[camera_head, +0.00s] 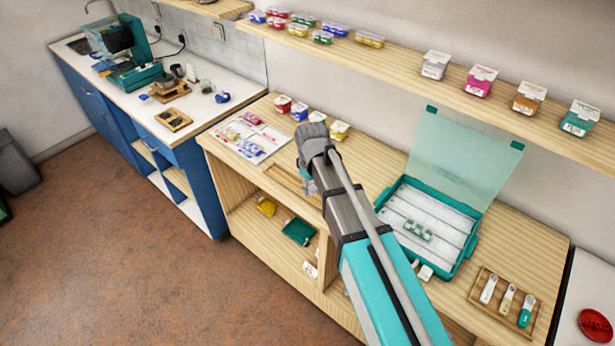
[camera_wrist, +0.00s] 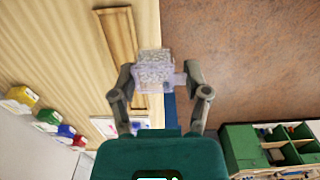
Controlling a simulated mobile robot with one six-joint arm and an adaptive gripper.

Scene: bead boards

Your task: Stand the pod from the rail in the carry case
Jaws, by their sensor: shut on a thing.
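My gripper (camera_wrist: 160,84) is shut on a clear pod (camera_wrist: 153,62) filled with pale beads. The wrist view shows the pod between both fingers, over the front edge of the wooden counter. In the head view my gripper (camera_head: 308,186) hangs above the counter's front; my wrist hides most of the held pod there. A narrow wooden rail (camera_wrist: 117,40) lies on the counter beside the pod in the wrist view and looks empty. The teal carry case (camera_head: 462,262) stands open to the right of my arm, its clear lid raised. It has white rows inside and a few green-and-white pods in the middle row.
A white bead board (camera_head: 246,150) and several small coloured boxes (camera_head: 299,111) stand left of my arm. A wooden tray with three tools (camera_head: 487,290) lies right of the case. A wall shelf (camera_head: 398,67) with tubs runs above the counter. The case's raised lid (camera_head: 465,155) stands behind it.

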